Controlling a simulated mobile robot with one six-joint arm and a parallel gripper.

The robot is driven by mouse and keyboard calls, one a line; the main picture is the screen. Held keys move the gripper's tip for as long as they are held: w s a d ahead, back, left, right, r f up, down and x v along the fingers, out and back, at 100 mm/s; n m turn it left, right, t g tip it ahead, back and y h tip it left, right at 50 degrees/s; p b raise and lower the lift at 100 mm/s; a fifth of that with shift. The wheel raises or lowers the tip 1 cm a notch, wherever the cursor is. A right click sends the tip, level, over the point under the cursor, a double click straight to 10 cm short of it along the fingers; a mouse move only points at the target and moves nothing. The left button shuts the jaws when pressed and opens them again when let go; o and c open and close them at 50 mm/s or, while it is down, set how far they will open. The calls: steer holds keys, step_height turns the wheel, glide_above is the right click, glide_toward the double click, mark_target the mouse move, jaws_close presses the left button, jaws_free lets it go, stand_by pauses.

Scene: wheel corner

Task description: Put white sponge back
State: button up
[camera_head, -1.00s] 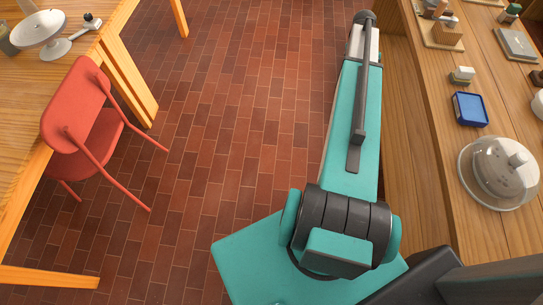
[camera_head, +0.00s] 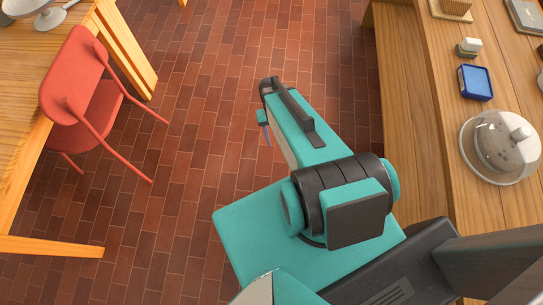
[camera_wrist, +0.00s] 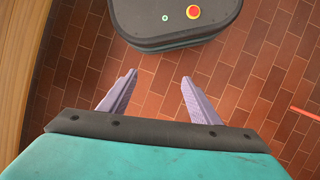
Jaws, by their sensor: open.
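A small white block (camera_head: 472,44), which looks like the white sponge, sits on or against a darker block on the wooden counter at the upper right of the head view. It is small there, so I cannot tell how the two touch. A blue square tray (camera_head: 475,82) lies just in front of it. My gripper (camera_wrist: 159,77) shows in the wrist view, with two pale purple fingers wide apart and nothing between them. It is over the tiled floor, away from the counter. No sponge shows in the wrist view.
A glass-domed dish (camera_head: 502,146) stands on the counter (camera_head: 445,125) in front of the blue tray. A ridged wooden block (camera_head: 456,8) is farther back. A red chair (camera_head: 85,100) stands by the wooden table (camera_head: 25,140) at left. The brick-tiled floor (camera_head: 210,110) between is clear.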

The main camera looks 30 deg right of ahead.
steer(key=s+a+f+n+g, duration=0.1)
steer(key=s+a+f+n, duration=0.2)
steer(key=s+a, duration=0.6)
steer(key=s+n, duration=0.1)
steer(key=s, duration=0.2)
steer(key=shift+f+g, duration=0.2)
steer(key=shift+g, duration=0.1)
steer(key=shift+w+a, duration=0.1)
steer(key=shift+c, duration=0.3)
